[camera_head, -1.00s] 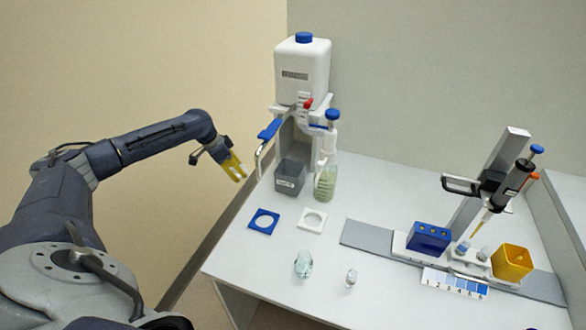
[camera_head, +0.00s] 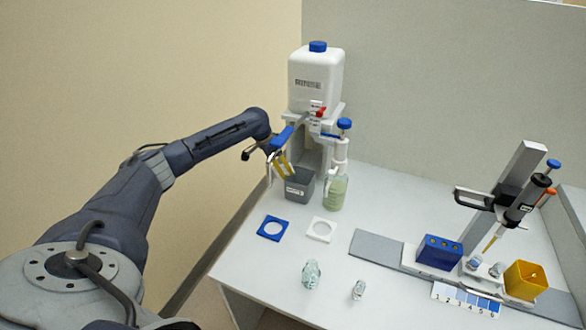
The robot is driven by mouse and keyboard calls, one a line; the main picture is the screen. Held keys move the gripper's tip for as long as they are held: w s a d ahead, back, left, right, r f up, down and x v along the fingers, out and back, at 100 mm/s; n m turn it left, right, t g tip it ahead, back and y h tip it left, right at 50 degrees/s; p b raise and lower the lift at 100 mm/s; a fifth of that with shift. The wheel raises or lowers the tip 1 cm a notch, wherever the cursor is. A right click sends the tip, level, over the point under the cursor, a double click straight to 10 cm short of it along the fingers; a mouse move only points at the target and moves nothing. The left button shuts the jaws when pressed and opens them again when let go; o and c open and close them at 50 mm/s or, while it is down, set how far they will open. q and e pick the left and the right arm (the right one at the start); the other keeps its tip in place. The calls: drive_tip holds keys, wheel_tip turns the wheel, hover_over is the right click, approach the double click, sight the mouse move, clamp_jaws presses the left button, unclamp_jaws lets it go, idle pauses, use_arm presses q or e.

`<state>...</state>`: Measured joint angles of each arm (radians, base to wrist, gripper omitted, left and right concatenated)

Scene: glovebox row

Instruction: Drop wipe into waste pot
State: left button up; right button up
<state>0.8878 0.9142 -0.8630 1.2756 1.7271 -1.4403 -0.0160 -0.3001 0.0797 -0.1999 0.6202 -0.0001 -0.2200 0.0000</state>
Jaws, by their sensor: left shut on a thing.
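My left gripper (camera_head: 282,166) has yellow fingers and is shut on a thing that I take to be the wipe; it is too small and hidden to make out. The fingers are at the upper left rim of the grey waste pot (camera_head: 299,188), partly behind a blue lever. I cannot tell whether they are over its opening or in front of it. The pot stands upright with a pale label on its front. My right gripper is not in view.
A white tank (camera_head: 316,78) on a stand, with a blue lever (camera_head: 282,138), rises behind the pot. A bottle (camera_head: 336,190) stands close on its right. A pipette stand (camera_head: 509,200) is at right.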

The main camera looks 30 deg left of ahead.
sight(290, 163)
use_arm(q)
drive_tip(key=w, duration=0.1)
drive_tip(key=w+d+f, duration=0.1)
drive_tip(key=w+d, duration=0.1)
drive_tip(key=shift+w+d+f, duration=0.15)
drive_tip(key=shift+d+f, duration=0.05)
drive_tip(key=shift+f, duration=0.05)
drive_tip(key=shift+f, duration=0.4)
drive_tip(key=o, duration=0.8)
